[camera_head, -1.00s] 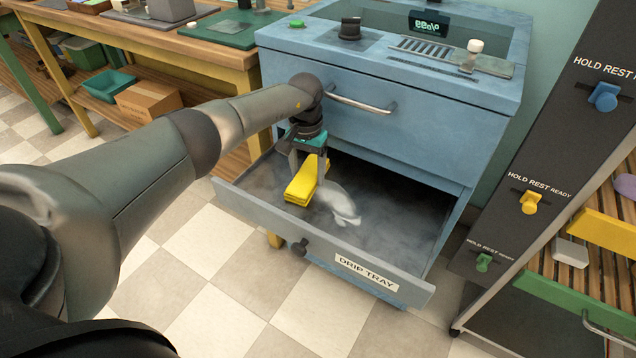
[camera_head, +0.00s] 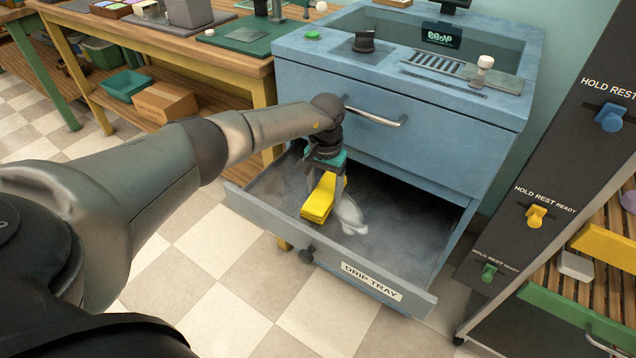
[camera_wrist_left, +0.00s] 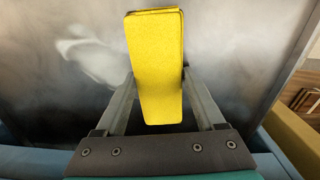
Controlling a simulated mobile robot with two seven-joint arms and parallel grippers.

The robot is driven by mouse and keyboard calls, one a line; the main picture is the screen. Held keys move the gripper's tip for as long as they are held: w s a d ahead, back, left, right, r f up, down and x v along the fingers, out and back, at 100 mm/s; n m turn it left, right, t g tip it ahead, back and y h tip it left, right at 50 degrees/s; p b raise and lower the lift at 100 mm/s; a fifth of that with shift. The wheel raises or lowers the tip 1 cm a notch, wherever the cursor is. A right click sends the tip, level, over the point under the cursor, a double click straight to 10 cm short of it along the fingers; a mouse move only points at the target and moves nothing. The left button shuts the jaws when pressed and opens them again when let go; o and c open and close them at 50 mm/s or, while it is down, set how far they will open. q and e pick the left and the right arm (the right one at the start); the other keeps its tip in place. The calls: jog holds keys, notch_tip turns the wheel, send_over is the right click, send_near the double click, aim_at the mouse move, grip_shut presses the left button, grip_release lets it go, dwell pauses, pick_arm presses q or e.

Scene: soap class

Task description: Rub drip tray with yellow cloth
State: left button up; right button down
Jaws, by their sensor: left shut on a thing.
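The drip tray (camera_head: 400,255) is an open drawer at the bottom of the blue cabinet, with a "DRIP TRAY" label on its front. Its dark floor has grey smudges and a pale, wiped-looking patch (camera_head: 350,214). My left gripper (camera_head: 325,185) is inside the drawer, pointing down, shut on the folded yellow cloth (camera_head: 317,205). In the left wrist view the cloth (camera_wrist_left: 155,65) sits between the two fingers over the tray floor (camera_wrist_left: 235,60), with a pale smear to its left. Whether the cloth touches the floor is hard to tell. My right gripper is not in view.
The blue cabinet (camera_head: 400,75) stands behind the drawer, its upper drawer shut with a metal handle (camera_head: 376,113). A dark rack (camera_head: 545,190) with coloured hooks stands at the right. A wooden workbench (camera_head: 150,45) is at the back left. Tiled floor is clear in front.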

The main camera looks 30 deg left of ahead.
aim_at(333, 209)
pick_arm(q)
jog(key=shift+s+d+f, duration=0.1)
jog(key=shift+s+d, duration=0.05)
jog(key=shift+d, duration=1.7)
jog(key=shift+d+r, duration=0.2)
jog(key=shift+d, duration=1.45)
jog(key=shift+d+f, duration=0.15)
jog(key=shift+d, duration=1.35)
jog(key=shift+s+d+b, duration=0.15)
jog(key=shift+d+b, duration=0.35)
jog(key=shift+d, duration=1.35)
jog(key=shift+s+a+p, duration=0.1)
jog(key=shift+s+p, duration=0.65)
jog(key=shift+p, duration=0.15)
jog(key=shift+a, duration=0.4)
jog(key=shift+a+f+b, duration=0.1)
jog(key=shift+a+b, duration=0.45)
jog(key=shift+a, duration=0.55)
jog(key=shift+w+a+b, duration=0.1)
jog(key=shift+a+b, duration=0.3)
jog(key=shift+a, duration=1.55)
jog(key=shift+w+a+b, duration=0.1)
jog(key=shift+a+b, duration=0.45)
jog(key=shift+a, duration=1.1)
jog(key=shift+a+b, duration=0.7)
jog(key=shift+a, duration=0.7)
jog(key=shift+a+b, duration=0.7)
jog(key=shift+a, duration=1.25)
